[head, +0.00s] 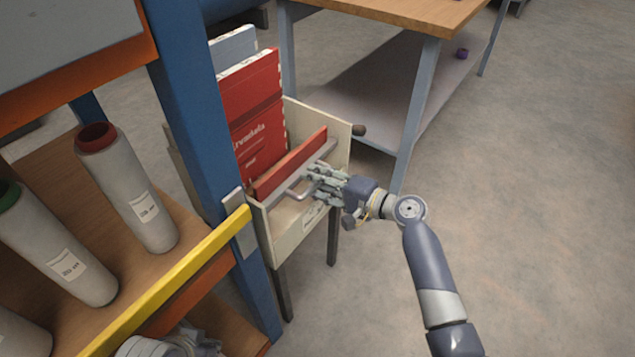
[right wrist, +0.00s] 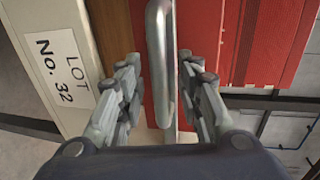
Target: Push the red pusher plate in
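My right gripper (head: 312,180) is at this handle, coming from the right. In the right wrist view, the handle (right wrist: 158,60) runs between the two fingers of my right gripper (right wrist: 158,75), which are apart with gaps on both sides. The fingers do not look closed on it. My left gripper is not in view.
A blue post (head: 200,130) and a yellow rail (head: 170,285) stand close left of the box. White rolls (head: 127,190) stand on the wooden shelf at left. A workbench (head: 420,12) is behind at upper right. The floor at right is clear.

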